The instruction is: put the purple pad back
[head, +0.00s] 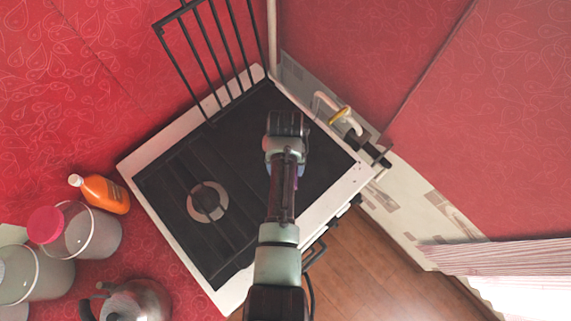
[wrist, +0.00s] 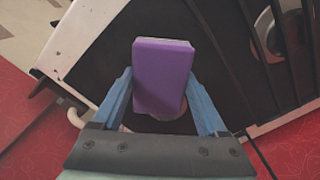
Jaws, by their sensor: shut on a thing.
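The purple pad (wrist: 162,77) is a small rectangular block in the wrist view. My gripper (wrist: 162,98) has its two blue fingers at the pad's left and right sides and is shut on it. In the head view my gripper (head: 288,122) is over the dark top of the stove (head: 240,130), towards its right side. The pad is hidden by my gripper and arm in the head view. How far the pad is above the stove top is hard to tell.
A raised black grate (head: 207,50) stands at the stove's back. A round burner (head: 207,201) is to the left. An orange bottle (head: 106,194), a pink-lidded jar (head: 90,236) and a kettle (head: 135,300) stand on the red counter at the left. A yellow-handled pipe (head: 340,115) is at the right.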

